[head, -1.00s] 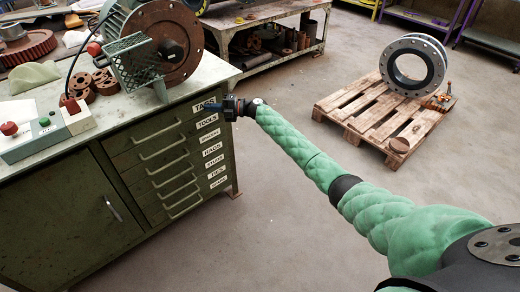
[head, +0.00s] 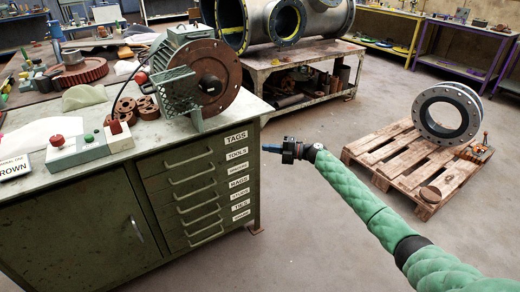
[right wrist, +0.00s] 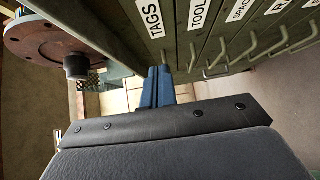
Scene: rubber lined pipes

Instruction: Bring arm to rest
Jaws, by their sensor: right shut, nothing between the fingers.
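My right arm, in a green padded sleeve, reaches in from the lower right of the head view. Its right gripper (head: 272,148) is shut and empty, in the air just right of the green cabinet's labelled drawers (head: 200,190). In the right wrist view the blue fingers (right wrist: 158,86) are together with nothing between them, and the drawer fronts with their handles show close by at the upper right. My left gripper is in neither view.
A motor with a brown flange (head: 212,80) and a control box (head: 90,146) stand on the cabinet top. A wooden pallet (head: 400,160) bearing a flanged ring (head: 447,112) lies on the floor at right. A bench with large pipes (head: 300,70) stands behind. Open floor lies between.

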